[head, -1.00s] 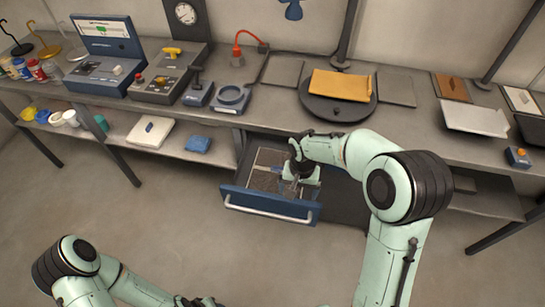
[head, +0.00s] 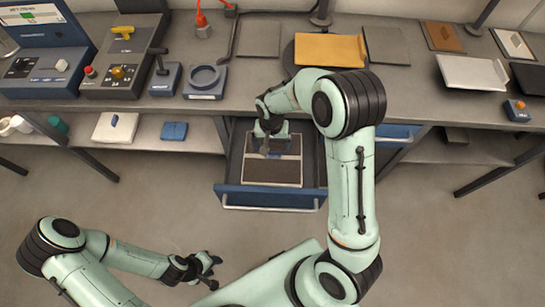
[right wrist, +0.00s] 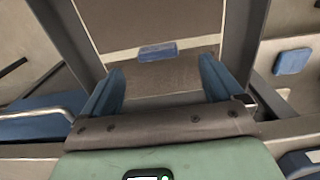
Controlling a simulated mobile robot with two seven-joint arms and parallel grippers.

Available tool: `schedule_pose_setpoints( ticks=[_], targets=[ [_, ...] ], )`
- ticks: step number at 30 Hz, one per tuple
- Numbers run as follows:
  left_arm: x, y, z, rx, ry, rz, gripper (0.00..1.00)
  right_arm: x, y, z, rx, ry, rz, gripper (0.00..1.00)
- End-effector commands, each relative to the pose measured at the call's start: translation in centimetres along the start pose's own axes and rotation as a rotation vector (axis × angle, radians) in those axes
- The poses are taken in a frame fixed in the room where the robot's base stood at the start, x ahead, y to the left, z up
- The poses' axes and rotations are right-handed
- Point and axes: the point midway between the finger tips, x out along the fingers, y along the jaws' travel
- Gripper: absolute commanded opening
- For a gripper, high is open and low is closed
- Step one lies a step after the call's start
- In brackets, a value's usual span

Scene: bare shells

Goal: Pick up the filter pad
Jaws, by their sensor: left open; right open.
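In the head view an open blue drawer (head: 265,197) under the bench holds flat dark grey-brown sheets with pale edges, which I take to include the filter pad (head: 272,172). In the right wrist view the pad (right wrist: 165,76) is a brown surface crossed by a pale strip, with a small blue tab (right wrist: 158,51) on the strip. My right gripper (head: 272,148) points down over the drawer. Its two blue fingers are apart, with the tab framed between and beyond them; contact is not visible. My left gripper (head: 208,272) is open and empty above the floor, away from the bench.
The drawer's side walls stand close around my right gripper. The bench top above holds an orange sheet (head: 328,49), a blue ring stand (head: 204,81) and instruments.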

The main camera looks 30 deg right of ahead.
Motion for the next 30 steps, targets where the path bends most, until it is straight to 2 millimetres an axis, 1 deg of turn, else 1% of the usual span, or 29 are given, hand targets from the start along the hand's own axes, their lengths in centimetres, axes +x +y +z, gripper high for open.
schedule_pose_setpoints(
  ticks=[1, 7, 12, 15, 18, 24, 25, 26, 27, 29, 30],
  targets=[
    [0.0, 0.0, 0.0, 0.000, 0.001, 0.000, 0.43, 0.6, 0.0, 0.0, 0.000, -0.001, 0.001, 0.94],
    [-0.2, 0.1, -0.2, 0.001, 0.003, 0.001, 0.43, 1.9, 0.1, -0.1, 0.000, -0.001, 0.001, 0.94],
    [-0.7, 0.5, -0.6, 0.003, 0.008, 0.003, 0.43, 4.4, 0.6, -0.2, 0.001, -0.002, 0.002, 0.94],
    [-0.7, 0.5, -0.6, 0.003, 0.008, 0.003, 0.43, 5.7, 0.5, -0.2, -0.001, -0.001, 0.001, 0.94],
    [-0.7, 0.5, -0.6, 0.003, 0.008, 0.003, 0.43, 6.2, 0.5, -0.3, 0.000, 0.002, -0.001, 0.94],
    [-0.7, 0.5, -0.6, 0.003, 0.008, 0.003, 0.43, 6.3, 0.5, -0.3, 0.000, 0.002, -0.002, 0.94],
    [-0.7, 0.5, -0.6, 0.003, 0.008, 0.003, 0.43, 6.3, 0.5, -0.3, 0.000, 0.002, -0.002, 0.90],
    [-0.7, 0.5, -0.6, 0.003, 0.008, 0.003, 0.43, 6.3, 0.5, -0.3, 0.000, 0.002, -0.002, 0.81],
    [-0.7, 0.5, -0.6, 0.003, 0.008, 0.003, 0.43, 6.3, 0.5, -0.3, 0.000, 0.002, -0.002, 0.68],
    [-0.7, 0.5, -0.6, 0.003, 0.008, 0.003, 0.43, 6.3, 0.5, -0.3, 0.000, 0.002, -0.002, 0.48],
    [-0.7, 0.5, -0.6, 0.003, 0.008, 0.003, 0.43, 6.3, 0.5, -0.3, 0.000, 0.002, -0.002, 0.35]
  ],
)
